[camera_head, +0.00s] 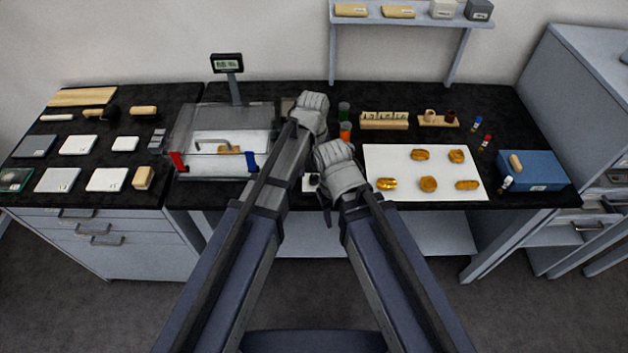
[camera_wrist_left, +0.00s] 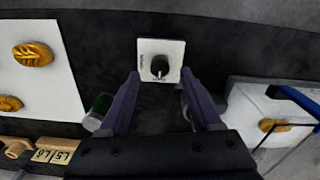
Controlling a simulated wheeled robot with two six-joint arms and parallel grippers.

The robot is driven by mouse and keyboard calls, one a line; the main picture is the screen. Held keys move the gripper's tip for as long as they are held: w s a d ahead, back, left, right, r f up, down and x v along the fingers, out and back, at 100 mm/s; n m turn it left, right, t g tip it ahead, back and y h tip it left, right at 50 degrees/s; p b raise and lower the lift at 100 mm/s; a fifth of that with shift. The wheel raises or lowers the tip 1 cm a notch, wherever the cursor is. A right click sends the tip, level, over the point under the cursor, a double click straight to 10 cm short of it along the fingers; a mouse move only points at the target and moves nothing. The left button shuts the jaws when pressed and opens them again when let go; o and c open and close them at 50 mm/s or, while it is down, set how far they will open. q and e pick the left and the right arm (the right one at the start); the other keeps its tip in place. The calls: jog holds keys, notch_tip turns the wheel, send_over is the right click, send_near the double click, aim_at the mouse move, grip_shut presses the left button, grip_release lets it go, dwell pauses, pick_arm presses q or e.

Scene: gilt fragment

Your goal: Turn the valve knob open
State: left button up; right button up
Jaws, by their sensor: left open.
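The valve knob (camera_wrist_left: 160,67) is a small black round knob with a pale mark, upright on a square white plate (camera_wrist_left: 147,47) with small unreadable print. In the head view the plate (camera_head: 308,185) shows near the front edge of the table, partly covered by my arms. My left gripper (camera_wrist_left: 160,74) is open, its two dark purple fingers on either side of the knob with a gap on both sides. I cannot tell how far above the knob they are. In the head view the left fingers are mostly hidden behind the arm.
A clear-sided balance (camera_head: 190,160) is on the left. A white sheet with gold pieces (camera_head: 400,160) lies on the right. A blue box (camera_head: 540,172) stands farther right.

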aim_at(314, 177)
pick_arm(q)
notch_tip(314, 177, down, 4)
jog(key=shift+r+b, duration=0.2)
jog(key=shift+b, duration=1.05)
pick_arm(e)
notch_tip(314, 177, down, 4)
jog(key=shift+r, duration=0.2)
pick_arm(q)
grip_shut()
